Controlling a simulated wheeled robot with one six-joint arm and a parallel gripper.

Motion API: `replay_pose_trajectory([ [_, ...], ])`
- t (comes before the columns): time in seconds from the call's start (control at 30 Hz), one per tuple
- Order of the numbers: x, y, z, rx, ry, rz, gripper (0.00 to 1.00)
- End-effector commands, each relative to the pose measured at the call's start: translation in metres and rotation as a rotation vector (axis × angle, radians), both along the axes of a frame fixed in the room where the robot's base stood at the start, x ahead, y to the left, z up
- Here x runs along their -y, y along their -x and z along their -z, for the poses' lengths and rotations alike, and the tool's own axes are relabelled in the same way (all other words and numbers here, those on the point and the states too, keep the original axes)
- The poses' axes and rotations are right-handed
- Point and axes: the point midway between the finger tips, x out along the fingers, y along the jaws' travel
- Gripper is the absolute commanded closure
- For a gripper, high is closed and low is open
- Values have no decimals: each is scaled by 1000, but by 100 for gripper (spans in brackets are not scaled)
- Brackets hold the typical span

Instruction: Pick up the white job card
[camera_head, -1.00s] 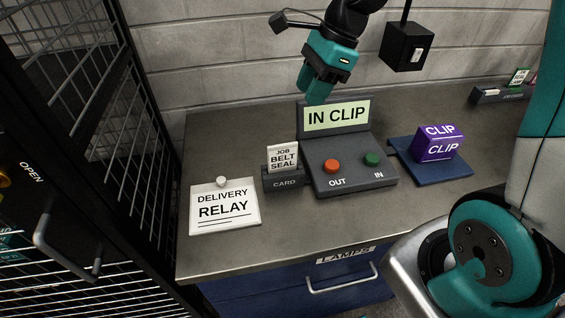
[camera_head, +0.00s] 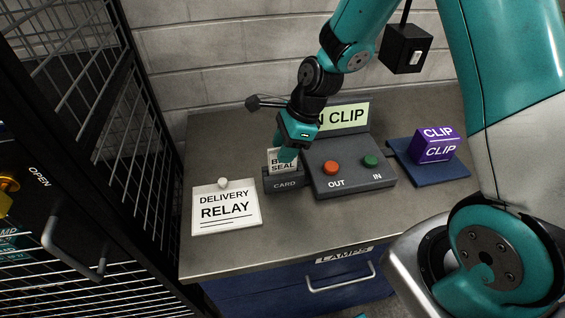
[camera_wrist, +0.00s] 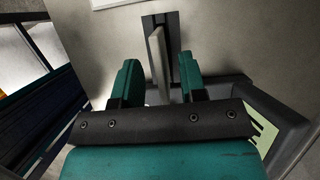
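The white job card (camera_head: 279,166) stands upright in the dark holder marked CARD (camera_head: 285,184); its upper right part is hidden behind my gripper (camera_head: 287,152). In the wrist view my gripper (camera_wrist: 158,68) is open, with one teal finger on each side of the card (camera_wrist: 158,52), which shows nearly edge-on. Gaps show between the card and both fingers there. The holder (camera_wrist: 174,22) shows at the top of that view.
A grey console with a red OUT button (camera_head: 331,168) and a green IN button (camera_head: 370,160) stands right of the holder. A DELIVERY RELAY sheet (camera_head: 225,208) lies left. A purple CLIP block (camera_head: 436,145) sits on a blue pad. A wire cage (camera_head: 75,150) borders the left.

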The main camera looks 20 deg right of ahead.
Motion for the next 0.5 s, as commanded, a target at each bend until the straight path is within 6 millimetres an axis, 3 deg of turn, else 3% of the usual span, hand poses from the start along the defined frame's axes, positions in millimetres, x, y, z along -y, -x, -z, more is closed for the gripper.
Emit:
replay_pose_trajectory([
  [0.2, -9, -2, 22, -1, 0, -1, 62],
  [0.43, -10, -3, 25, 1, 0, 0, 62],
  [0.47, -10, -3, 25, 1, 0, 0, 64],
  [0.5, -10, -3, 25, 1, 0, 0, 73],
])
